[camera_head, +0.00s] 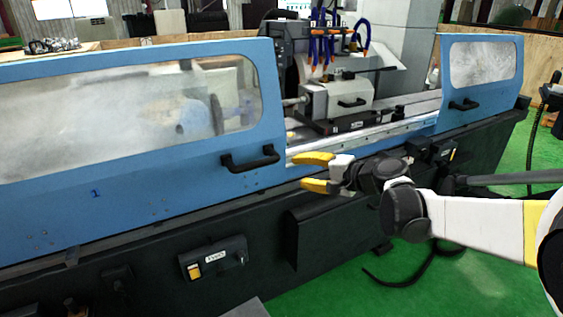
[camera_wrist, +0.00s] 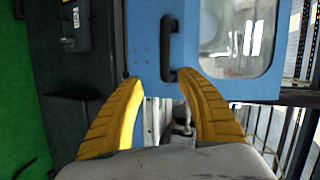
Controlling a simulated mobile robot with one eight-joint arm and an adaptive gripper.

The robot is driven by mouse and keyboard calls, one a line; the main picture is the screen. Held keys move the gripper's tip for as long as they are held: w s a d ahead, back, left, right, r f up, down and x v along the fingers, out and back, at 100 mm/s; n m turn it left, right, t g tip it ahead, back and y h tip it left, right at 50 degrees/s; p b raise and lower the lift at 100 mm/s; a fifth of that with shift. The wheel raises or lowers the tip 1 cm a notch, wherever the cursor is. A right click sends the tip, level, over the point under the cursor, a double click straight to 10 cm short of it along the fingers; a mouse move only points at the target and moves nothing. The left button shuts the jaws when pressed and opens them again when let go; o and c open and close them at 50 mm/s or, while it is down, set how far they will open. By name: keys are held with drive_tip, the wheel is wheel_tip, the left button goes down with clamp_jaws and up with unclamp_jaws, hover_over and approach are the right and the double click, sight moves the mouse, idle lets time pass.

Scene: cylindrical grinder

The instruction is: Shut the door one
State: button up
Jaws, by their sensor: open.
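Door one (camera_head: 150,175) is the long blue sliding door at the left of the grinder in the head view, with a large window and a small "1" on its face. Its black handle (camera_head: 250,158) is near its right edge. Door one also shows in the wrist view (camera_wrist: 145,30), where the handle (camera_wrist: 167,48) stands just beyond the fingertips, roughly between them. My gripper (camera_head: 298,171) is open and empty, to the right of the handle and apart from it. Its yellow fingers also show in the wrist view (camera_wrist: 162,80).
A second blue door (camera_head: 455,100) stands at the right end. Between the doors is an open gap showing the grinder's workhead (camera_head: 335,98). A black control box (camera_head: 213,257) juts from the front below door one. Green floor (camera_head: 450,280) lies in front.

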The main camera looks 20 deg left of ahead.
drive_tip(key=y, duration=0.2)
approach(260, 165)
drive_tip(key=shift+m, duration=0.4)
drive_tip(key=b+x, duration=0.3)
drive_tip(key=x, duration=0.8)
drive_tip(key=shift+a+f, duration=0.1)
drive_tip(key=shift+a, duration=0.1)
drive_tip(key=shift+c, duration=0.6)
clamp_jaws()
